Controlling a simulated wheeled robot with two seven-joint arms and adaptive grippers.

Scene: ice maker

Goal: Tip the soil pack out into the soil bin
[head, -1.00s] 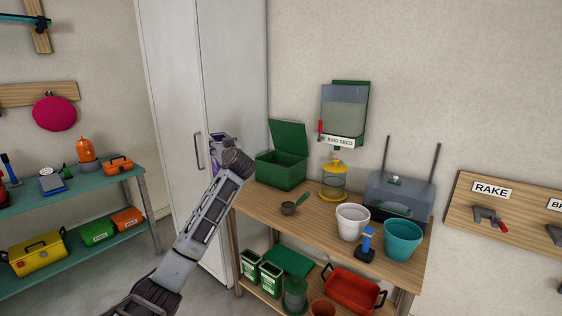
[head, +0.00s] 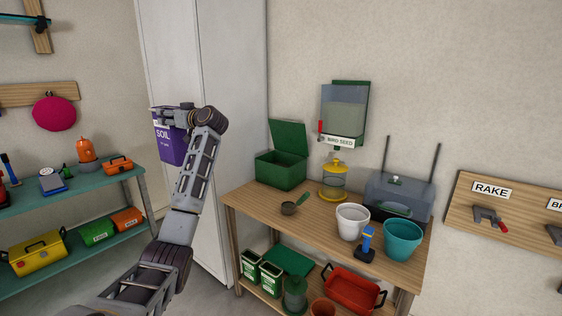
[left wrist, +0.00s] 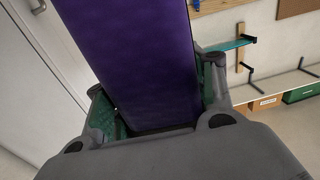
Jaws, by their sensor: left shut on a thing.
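The soil pack (head: 168,143) is a purple pack with a white SOIL label, upright in front of the tall grey cabinet in the head view. My left gripper (head: 174,116) is shut on its top end and holds it in the air, left of the wooden bench. In the left wrist view the purple pack (left wrist: 140,55) fills the space between the fingers of the left gripper (left wrist: 160,98). The green bin (head: 281,169) stands on the left end of the bench with its lid up; its inside is mostly hidden. My right gripper is not in view.
The wooden bench (head: 318,222) also holds a scoop (head: 290,208), a yellow feeder (head: 334,182), a white pot (head: 352,221) and a teal pot (head: 403,240). A bird seed dispenser (head: 343,112) hangs above. The cabinet (head: 220,215) stands left of the bench.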

